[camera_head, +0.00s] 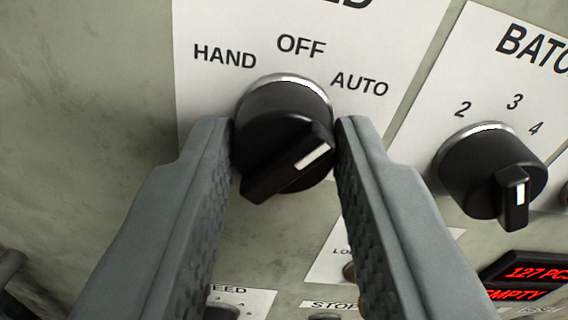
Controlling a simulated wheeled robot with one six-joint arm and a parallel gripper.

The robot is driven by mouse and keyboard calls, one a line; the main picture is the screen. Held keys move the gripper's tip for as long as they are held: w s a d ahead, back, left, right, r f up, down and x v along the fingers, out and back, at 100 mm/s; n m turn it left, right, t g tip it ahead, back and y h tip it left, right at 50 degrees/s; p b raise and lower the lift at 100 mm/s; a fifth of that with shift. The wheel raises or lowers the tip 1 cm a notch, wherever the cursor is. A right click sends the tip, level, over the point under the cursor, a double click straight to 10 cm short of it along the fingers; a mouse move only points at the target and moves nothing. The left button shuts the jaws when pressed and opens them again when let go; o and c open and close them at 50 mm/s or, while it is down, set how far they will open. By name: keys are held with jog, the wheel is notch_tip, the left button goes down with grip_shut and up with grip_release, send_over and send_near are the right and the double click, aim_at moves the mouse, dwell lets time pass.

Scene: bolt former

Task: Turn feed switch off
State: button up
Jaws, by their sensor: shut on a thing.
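The feed switch (285,140) is a black rotary knob with a silver collar on a white label plate marked HAND, OFF and AUTO. The top heading is cut off, with only its last letters showing. The white line on the knob's handle slants up to the right, towards AUTO. My gripper (287,132) has one grey finger on each side of the knob and is shut on it. The fingers hide part of the plate below.
A second black knob (492,170) with a numbered plate stands close on the right. Below are a red lit display (530,280) and smaller labels, including STOP (333,305), partly behind my fingers. Bare panel (80,110) lies to the left.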

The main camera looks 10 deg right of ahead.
jog(key=n, duration=0.6)
jog(key=shift+n, duration=0.3)
dwell(0.4)
jog(key=o, duration=1)
jog(key=shift+s, duration=0.1)
jog(key=s, duration=1.7)
jog(key=shift+s, duration=0.1)
